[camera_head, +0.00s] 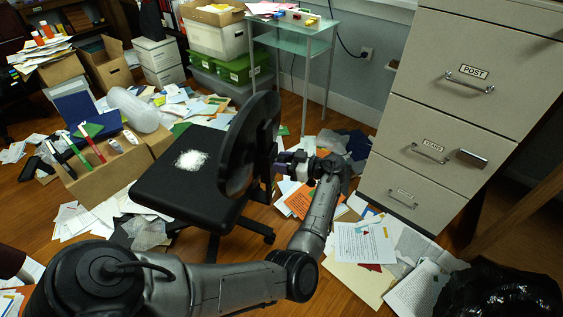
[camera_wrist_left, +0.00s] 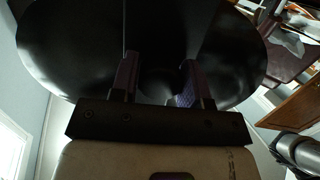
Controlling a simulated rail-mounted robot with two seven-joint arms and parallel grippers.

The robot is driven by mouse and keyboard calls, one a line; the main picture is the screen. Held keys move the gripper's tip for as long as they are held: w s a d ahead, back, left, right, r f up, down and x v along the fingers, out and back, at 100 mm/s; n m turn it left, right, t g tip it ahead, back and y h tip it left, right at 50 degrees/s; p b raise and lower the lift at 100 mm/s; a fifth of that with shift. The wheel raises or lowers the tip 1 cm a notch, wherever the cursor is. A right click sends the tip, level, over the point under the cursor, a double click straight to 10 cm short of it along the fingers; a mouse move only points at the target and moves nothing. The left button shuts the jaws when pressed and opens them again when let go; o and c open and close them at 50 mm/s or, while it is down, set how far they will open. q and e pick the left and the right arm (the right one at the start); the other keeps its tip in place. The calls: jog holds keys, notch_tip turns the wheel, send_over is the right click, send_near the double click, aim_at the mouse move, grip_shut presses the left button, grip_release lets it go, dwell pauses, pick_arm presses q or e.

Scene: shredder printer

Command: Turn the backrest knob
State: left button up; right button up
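The black office chair's backrest (camera_head: 249,143) stands tilted above its black seat (camera_head: 186,172) in the head view. My left gripper (camera_head: 281,164) is behind the backrest, on its right side in the picture, close to the backrest support. In the left wrist view, the dark underside of the backrest (camera_wrist_left: 70,50) fills the top. My left gripper's fingers (camera_wrist_left: 159,80) are apart there. A dark rounded shape that looks like the backrest knob (camera_wrist_left: 158,78) shows between them, in deep shadow. I cannot tell whether the fingers touch it. My right gripper is not in view.
A grey filing cabinet (camera_head: 455,100) stands right of my left arm. Papers (camera_head: 365,242) cover much of the floor. A cardboard box (camera_head: 105,170) is left of the chair, a glass side table (camera_head: 292,45) behind it, and a black bag (camera_head: 498,292) at lower right.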

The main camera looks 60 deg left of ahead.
pick_arm(q)
grip_shut()
jog(key=n+y, duration=0.1)
jog(key=n, duration=0.4)
jog(key=shift+t, duration=0.3)
jog(key=shift+n, duration=1)
jog(key=shift+n+y, duration=0.3)
jog(key=shift+n, duration=0.4)
jog(key=n, duration=0.3)
jog(key=shift+n+t+y, duration=0.3)
jog(key=shift+y, duration=0.1)
jog(key=shift+n, duration=1.2)
